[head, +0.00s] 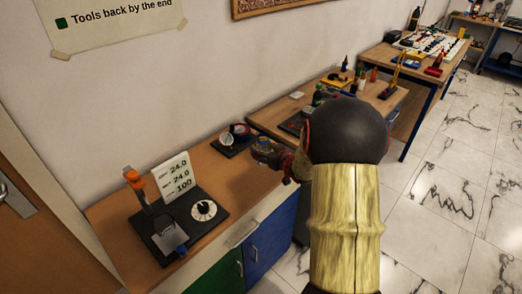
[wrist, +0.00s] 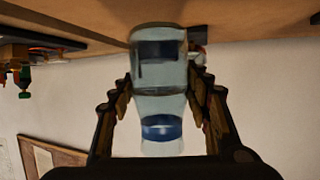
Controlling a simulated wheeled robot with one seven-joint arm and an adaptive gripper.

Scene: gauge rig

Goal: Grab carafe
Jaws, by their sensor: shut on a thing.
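The carafe (wrist: 158,75) is a clear, bluish vessel with a blue band, in the middle of the wrist view. My gripper (wrist: 162,98) has one finger on each side of it and is shut on it. In the head view my gripper (head: 275,157) is over the wooden counter, partly hidden by my own arm. I cannot make out the carafe clearly there. Whether it touches the counter cannot be told.
A gauge rig with a dial (head: 203,209) and a number card (head: 176,177) stands on the near counter (head: 112,213). A dark tray (head: 233,143) lies behind my gripper. Benches with tools (head: 395,72) stand farther right, along the wall. Tiled floor is clear at right.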

